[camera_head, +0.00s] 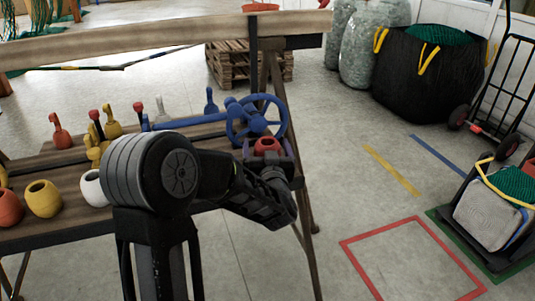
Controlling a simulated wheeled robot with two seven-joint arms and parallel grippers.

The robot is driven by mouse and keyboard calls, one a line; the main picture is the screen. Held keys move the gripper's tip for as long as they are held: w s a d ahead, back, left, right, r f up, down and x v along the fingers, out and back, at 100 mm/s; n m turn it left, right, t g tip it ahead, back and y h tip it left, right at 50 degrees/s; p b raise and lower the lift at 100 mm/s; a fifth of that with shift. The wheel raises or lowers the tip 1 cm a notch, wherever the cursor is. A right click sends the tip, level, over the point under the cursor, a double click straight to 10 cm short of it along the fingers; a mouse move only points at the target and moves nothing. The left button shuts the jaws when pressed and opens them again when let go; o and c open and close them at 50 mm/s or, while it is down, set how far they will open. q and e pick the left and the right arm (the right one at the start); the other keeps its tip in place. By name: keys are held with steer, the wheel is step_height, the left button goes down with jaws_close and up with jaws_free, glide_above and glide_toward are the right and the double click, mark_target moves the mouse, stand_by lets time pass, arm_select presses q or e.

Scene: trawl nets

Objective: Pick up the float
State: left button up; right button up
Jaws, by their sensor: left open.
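A small red float (267,144) with a hole in its top sits at the right end of the wooden table (130,225). My left gripper (268,153) is open, with a finger on each side of the red float. I cannot tell whether the fingers touch it. My dark arm hides part of the table and the float's lower side. More floats stand at the table's left: an orange-red one (10,208), a yellow one (43,199) and a white one (92,188). My right gripper is not in view.
A blue handwheel (257,118) stands just behind the red float. Red, yellow and blue shackle-like pieces (60,132) stand farther back on the table. A wooden beam (150,38) crosses behind. Floor at right is open around a red marked square (412,258).

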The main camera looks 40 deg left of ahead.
arm_select(q)
steer(key=c, duration=1.5)
steer(key=shift+r, duration=0.15)
step_height(320, 180, up, 18)
steer(key=p, duration=0.4)
steer(key=shift+p, duration=0.4)
